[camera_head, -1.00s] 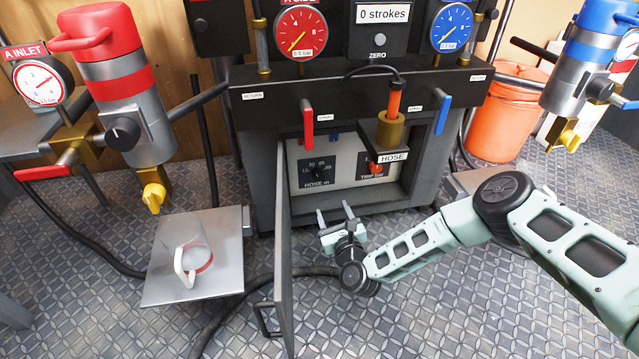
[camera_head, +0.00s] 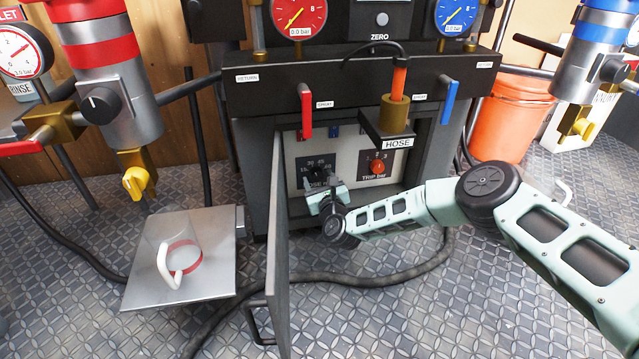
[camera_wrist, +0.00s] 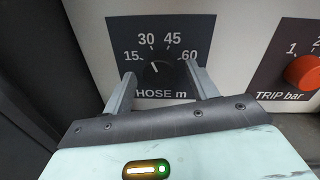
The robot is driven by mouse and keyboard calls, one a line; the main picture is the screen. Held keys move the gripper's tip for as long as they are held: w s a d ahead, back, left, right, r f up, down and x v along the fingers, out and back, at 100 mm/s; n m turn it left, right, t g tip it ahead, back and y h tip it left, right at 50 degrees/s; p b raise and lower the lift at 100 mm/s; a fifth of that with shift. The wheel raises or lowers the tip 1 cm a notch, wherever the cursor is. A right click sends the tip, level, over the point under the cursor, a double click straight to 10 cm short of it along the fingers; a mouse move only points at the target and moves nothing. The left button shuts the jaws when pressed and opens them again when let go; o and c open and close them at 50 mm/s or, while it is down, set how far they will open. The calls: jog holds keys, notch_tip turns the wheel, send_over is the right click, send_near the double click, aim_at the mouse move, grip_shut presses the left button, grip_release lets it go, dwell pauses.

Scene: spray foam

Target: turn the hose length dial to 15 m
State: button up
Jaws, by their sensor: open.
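The hose length dial is a black knob (camera_wrist: 161,74) on a black plate labelled HOSE m, with marks 15, 30, 45 and 60. Its short white pointer line points up and left, between 15 and 30. In the head view the dial plate (camera_head: 311,165) is partly hidden behind my gripper (camera_head: 325,190). In the wrist view my gripper (camera_wrist: 160,78) is open and empty, with one finger to each side of the knob. I cannot tell whether the fingers touch the knob.
The red TRIP bar knob (camera_wrist: 303,72) is right of the dial. The open cabinet door (camera_head: 277,240) stands close left of my gripper. The HOSE bracket (camera_head: 388,137) juts out above and to the right.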

jog(key=c, duration=1)
jog(key=shift+n, duration=0.3)
jog(key=n+p, duration=0.1)
jog(key=n, duration=0.2)
jog(key=shift+r, duration=0.1)
jog(key=n+p, duration=0.1)
jog(key=n, duration=0.4)
jog(key=shift+p, duration=0.35)
jog(key=o, duration=1)
